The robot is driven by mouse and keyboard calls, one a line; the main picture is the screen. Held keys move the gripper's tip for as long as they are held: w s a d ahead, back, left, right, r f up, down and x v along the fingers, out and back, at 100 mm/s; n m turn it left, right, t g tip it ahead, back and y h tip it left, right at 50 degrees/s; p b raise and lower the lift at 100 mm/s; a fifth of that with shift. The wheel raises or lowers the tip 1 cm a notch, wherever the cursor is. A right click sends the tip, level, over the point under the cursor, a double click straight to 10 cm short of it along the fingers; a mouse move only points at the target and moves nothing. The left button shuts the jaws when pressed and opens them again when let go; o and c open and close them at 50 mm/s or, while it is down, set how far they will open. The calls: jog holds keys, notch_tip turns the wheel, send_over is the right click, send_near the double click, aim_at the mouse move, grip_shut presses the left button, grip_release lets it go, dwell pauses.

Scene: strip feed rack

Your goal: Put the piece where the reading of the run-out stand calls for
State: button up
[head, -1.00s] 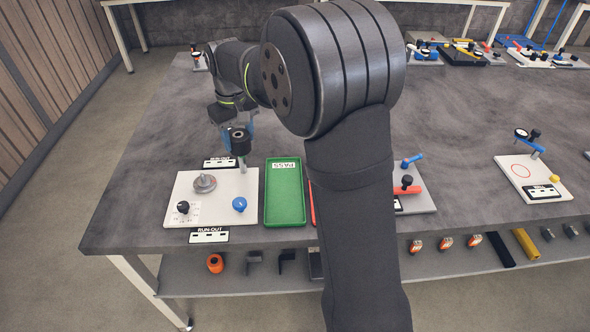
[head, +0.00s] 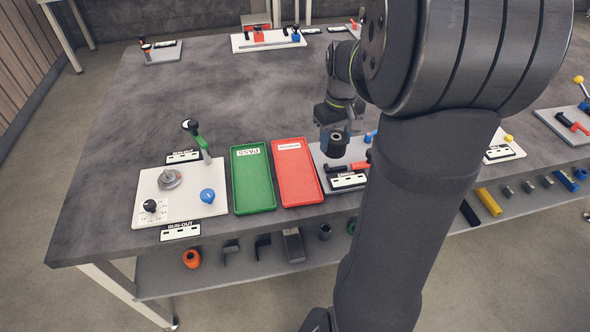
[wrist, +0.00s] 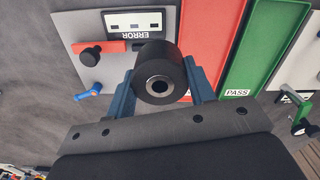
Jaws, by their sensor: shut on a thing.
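My gripper (wrist: 162,88) has blue fingers, shut on a black cylindrical piece with a bored centre (wrist: 155,72). In the head view the piece (head: 337,146) hangs below my gripper (head: 336,128), over the grey ERROR stand, right of the red tray. The run-out stand (head: 150,214) is a white plate with a grey disc, a black knob, a blue knob and a green arm carrying a small dark dial (head: 190,125). The dial's reading is too small to tell. The green PASS tray (head: 255,195) and the red tray (head: 299,185) are empty; the red tray's label is unreadable here.
The grey ERROR stand (wrist: 70,25) has a red lever with a black knob, and a blue handle. A lower shelf under the front edge holds several small parts. A white fixture (head: 268,40) stands at the back. The table's middle is clear.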

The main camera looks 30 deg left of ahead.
jog(key=a+f, duration=0.2)
jog(key=a, duration=0.1)
jog(key=s+a+f, duration=0.1)
jog(key=a+f, duration=0.1)
jog(key=a, duration=0.2)
jog(key=s+a+f, duration=0.1)
jog(key=a+f, duration=0.2)
jog(key=shift+a, duration=0.15)
jog(key=shift+f, duration=2.1)
jog(key=shift+f, duration=0.15)
jog(key=o, duration=1.1)
